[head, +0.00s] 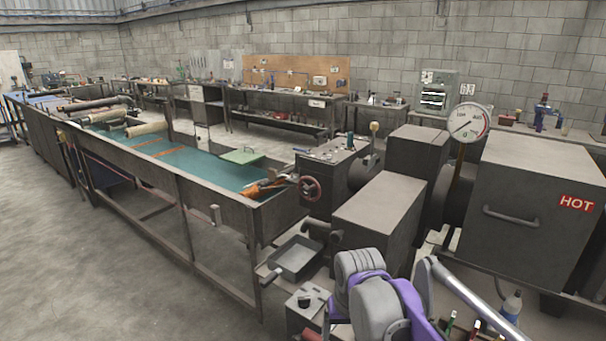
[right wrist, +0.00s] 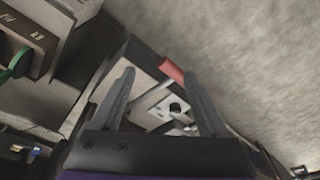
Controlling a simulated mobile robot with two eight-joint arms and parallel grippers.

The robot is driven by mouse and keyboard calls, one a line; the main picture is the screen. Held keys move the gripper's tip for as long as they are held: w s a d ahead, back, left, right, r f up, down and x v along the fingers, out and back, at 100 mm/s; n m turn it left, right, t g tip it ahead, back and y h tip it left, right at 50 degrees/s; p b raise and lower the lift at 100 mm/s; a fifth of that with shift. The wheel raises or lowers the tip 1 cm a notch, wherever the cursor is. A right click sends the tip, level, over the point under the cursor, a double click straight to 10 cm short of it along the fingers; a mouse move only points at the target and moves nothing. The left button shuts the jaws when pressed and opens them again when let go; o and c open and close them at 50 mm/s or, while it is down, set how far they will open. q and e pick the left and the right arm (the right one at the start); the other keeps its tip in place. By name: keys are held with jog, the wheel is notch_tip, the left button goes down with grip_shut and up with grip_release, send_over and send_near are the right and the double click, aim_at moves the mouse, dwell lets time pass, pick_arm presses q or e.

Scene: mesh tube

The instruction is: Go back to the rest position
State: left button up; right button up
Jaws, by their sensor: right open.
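My right gripper (right wrist: 165,88) shows in the right wrist view with its two dark fingers spread apart and nothing held between them. Beyond the fingers is a grey control box (right wrist: 148,108) with a black knob (right wrist: 175,107) and a lever with a red grip (right wrist: 172,70). The red grip appears between the fingertips in the picture; I cannot tell how close it is. In the head view, one of my purple and grey arms is at the bottom, with its gripper out of sight. My left gripper is not in view.
The control box (head: 291,308) stands beside my arm in the head view. A long water trough (head: 200,160), a grey metal tray (head: 293,258), a machine housing (head: 380,215) and a large box marked HOT (head: 520,205) stand close by. The left floor (head: 90,260) is clear.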

jog(key=s+d+f+t, duration=0.1)
jog(key=s+d+f, duration=0.2)
jog(key=s, duration=0.4)
jog(key=s+d+f+t, duration=0.1)
jog(key=s+d+f, duration=0.2)
jog(key=s, duration=0.4)
jog(key=s+d+f+t, duration=0.1)
jog(key=s+d+f, duration=0.2)
jog(key=s, duration=0.4)
jog(key=shift+f+t, duration=0.15)
jog(key=shift+t, duration=0.15)
